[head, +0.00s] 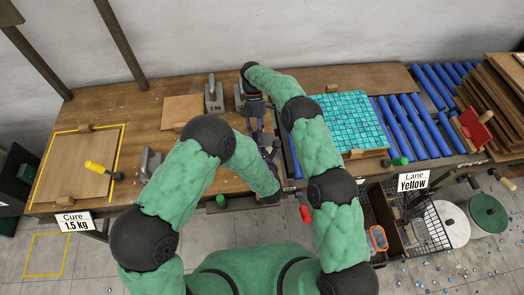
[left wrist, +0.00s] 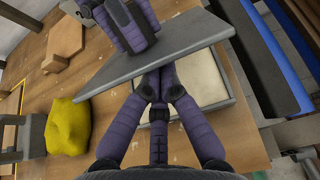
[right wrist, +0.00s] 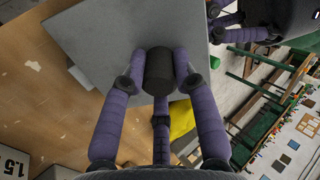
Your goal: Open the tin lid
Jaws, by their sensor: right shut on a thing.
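The tin lid (left wrist: 150,75) is a flat grey plate. In the left wrist view it is tilted above the open grey tin (left wrist: 228,98), whose pale inside shows below it. My right gripper (right wrist: 160,65) is shut on the lid's black knob, with the grey lid (right wrist: 105,40) beyond its fingers. It also shows in the head view (head: 256,110). My left gripper (left wrist: 160,85) is at the tin's near side, its fingers close together. The lid hides its tips, so its hold on the tin is unclear. In the head view my arms mostly hide the tin.
A teal mosaic sheet (head: 340,120) lies right of my grippers, beside blue rollers (head: 412,125).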

